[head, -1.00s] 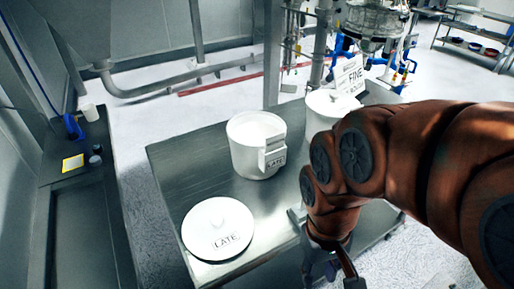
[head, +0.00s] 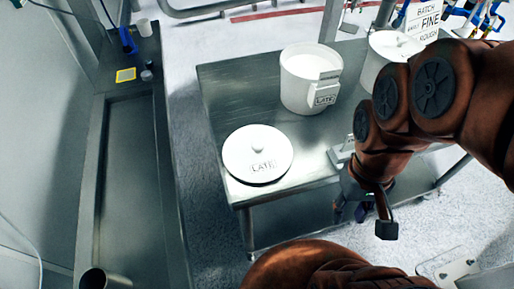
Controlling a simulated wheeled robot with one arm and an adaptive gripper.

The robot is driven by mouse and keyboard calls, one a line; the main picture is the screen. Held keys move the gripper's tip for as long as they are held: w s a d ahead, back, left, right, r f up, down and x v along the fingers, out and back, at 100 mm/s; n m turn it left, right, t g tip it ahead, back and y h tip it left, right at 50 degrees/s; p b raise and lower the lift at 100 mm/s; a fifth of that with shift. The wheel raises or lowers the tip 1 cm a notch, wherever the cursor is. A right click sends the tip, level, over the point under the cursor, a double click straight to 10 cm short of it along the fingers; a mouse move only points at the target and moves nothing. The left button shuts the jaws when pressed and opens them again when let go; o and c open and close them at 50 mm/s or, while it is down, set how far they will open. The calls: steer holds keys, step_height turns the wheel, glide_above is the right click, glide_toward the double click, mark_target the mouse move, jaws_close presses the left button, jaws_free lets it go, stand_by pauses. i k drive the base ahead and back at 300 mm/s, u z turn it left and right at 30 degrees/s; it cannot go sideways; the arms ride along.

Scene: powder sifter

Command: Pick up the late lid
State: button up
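The late lid (head: 257,153) is a round white lid with a small knob on top and a LATE label. It lies flat at the near left corner of the steel table. My gripper (head: 363,216) hangs to the right of the lid, beside the table's near edge and clear of the lid. Its dark-tipped fingers look spread apart, with nothing seen between them. A white pot (head: 309,88) with a LATE label stands uncovered behind the lid, with white contents inside.
A second white container (head: 378,65), lidded, stands at the table's right behind my arm. A small metal bracket (head: 341,156) sits at the table's near edge. A BATCH/FINE/ROUGH sign (head: 424,20) stands behind. A steel counter (head: 135,180) runs along the left, with floor between.

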mark_target(253, 153)
steer(key=u, duration=0.35)
steer(key=k, duration=0.5)
steer(key=u, duration=1)
steer(key=k, duration=0.8)
steer(key=u, duration=0.4)
steer(key=i, duration=0.8)
steer(key=z, duration=0.05)
